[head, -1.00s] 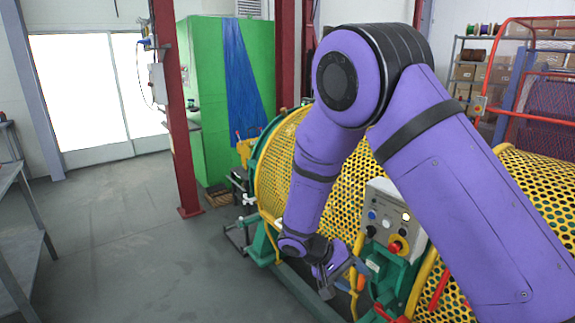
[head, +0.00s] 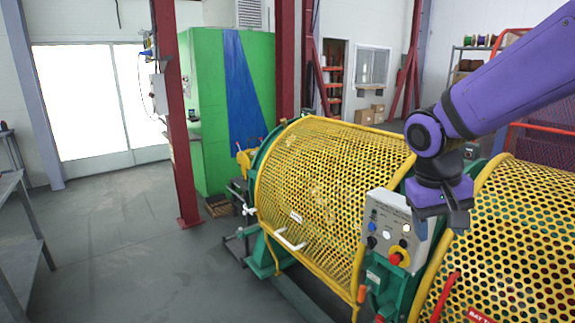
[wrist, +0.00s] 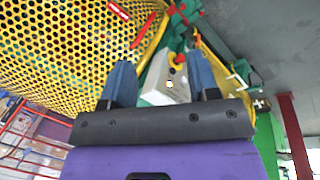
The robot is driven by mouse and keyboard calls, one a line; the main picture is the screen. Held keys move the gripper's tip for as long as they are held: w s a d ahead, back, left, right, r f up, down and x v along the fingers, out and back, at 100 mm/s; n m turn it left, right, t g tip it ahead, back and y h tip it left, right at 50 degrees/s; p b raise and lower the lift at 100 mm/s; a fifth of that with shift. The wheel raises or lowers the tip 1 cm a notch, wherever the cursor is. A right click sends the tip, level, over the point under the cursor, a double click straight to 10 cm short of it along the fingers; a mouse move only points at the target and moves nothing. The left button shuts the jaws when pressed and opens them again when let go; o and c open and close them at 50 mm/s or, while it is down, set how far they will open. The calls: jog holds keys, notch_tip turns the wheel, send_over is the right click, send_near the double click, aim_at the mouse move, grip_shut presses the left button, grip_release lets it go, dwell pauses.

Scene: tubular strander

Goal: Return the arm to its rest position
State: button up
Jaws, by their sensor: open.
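My purple arm reaches in from the upper right of the head view. My gripper (head: 440,222) hangs at its end, in front of the upper part of the grey control box (head: 397,232) and hiding part of it. In the wrist view my gripper (wrist: 163,88) shows two blue fingers standing apart with nothing held between them. The control box (wrist: 163,82) shows beyond and between the fingers. I cannot tell how far the fingers are from the box.
Yellow perforated guards (head: 325,185) cover the machine on both sides of the control box. A red column (head: 172,115) and a green cabinet (head: 215,110) stand to the left. A grey rack (head: 25,240) is at the far left. The floor (head: 130,240) between is clear.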

jog(key=s+d+r+t+y, duration=0.1)
jog(key=s+d+r+t, duration=0.1)
jog(key=s+r, duration=0.2)
jog(key=s+d+r+t+y, duration=0.1)
jog(key=s+r+t, duration=0.2)
jog(key=s, duration=0.7)
jog(key=shift+s+d+r+n+y, duration=0.2)
jog(key=shift+d+r+n+y, duration=0.15)
jog(key=shift+r, duration=0.25)
